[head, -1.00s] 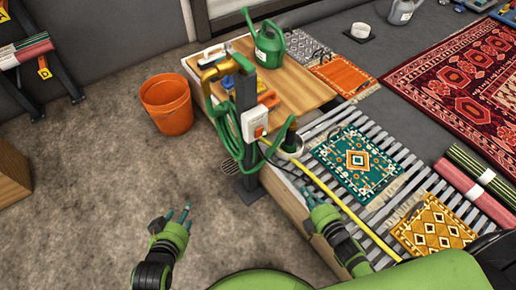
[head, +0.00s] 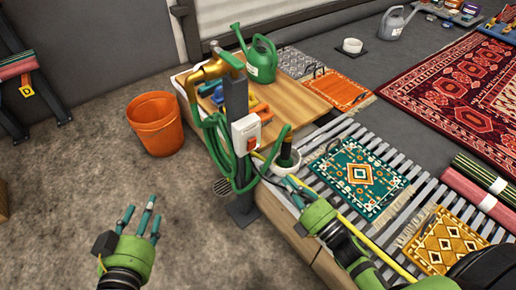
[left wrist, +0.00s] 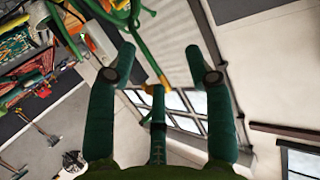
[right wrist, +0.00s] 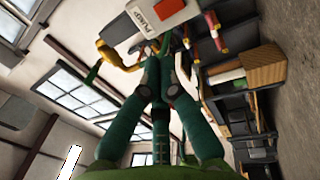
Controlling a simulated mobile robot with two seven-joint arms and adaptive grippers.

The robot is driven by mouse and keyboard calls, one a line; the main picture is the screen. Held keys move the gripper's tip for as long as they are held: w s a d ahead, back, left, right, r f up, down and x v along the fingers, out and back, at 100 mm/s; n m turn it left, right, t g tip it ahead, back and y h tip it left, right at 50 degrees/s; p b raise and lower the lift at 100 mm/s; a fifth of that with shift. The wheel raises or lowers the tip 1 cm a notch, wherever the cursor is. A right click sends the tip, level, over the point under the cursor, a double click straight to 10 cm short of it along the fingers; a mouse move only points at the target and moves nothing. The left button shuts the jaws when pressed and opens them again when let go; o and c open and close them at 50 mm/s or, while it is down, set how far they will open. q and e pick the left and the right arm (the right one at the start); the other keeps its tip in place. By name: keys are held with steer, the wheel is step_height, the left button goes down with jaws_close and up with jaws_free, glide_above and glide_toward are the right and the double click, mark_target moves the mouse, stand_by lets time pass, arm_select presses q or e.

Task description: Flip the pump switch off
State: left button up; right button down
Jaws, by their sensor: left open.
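The pump switch is a red-orange rocker (head: 253,142) on a white box (head: 241,128), mounted on a dark upright post (head: 236,97) in the head view. The box also shows at the top of the right wrist view with a "PUMP" label (right wrist: 141,17). Which way the rocker is tipped is too small to tell. My right gripper (head: 292,186) has its fingers closed together and holds nothing; it is below and right of the box, apart from it. My left gripper (head: 140,216) is open and empty over the floor, left of the post.
A green hose (head: 218,145) hangs coiled on the post beside the box, under a brass pipe (head: 210,75). An orange bucket (head: 156,123) stands on the floor behind. A white cup (head: 285,164) with a dark-handled item is near my right gripper. Rugs lie on the slats to the right.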

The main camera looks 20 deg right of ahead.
steer(key=b, duration=0.1)
glide_toward(252, 141)
steer(key=w, duration=0.1)
steer(key=b+x, duration=0.1)
steer(key=x, duration=0.4)
steer(key=shift+w+a, duration=0.1)
steer(key=shift+a, duration=0.1)
arm_select(q)
steer(key=d+r+t+h, duration=0.1)
steer(key=r+t+h, duration=0.1)
steer(key=r, duration=0.4)
steer(key=s+d+r+m+t+h, duration=0.1)
steer(key=d+r+t+h, duration=0.1)
steer(key=r+t, duration=0.2)
steer(key=shift+s+d+r+m+t, duration=0.3)
steer(key=shift+r+t, duration=0.1)
steer(key=shift+r, duration=0.95)
arm_select(e)
steer(key=shift+w+a, duration=0.15)
steer(key=shift+w, duration=0.25)
arm_select(q)
steer(key=shift+w, duration=0.1)
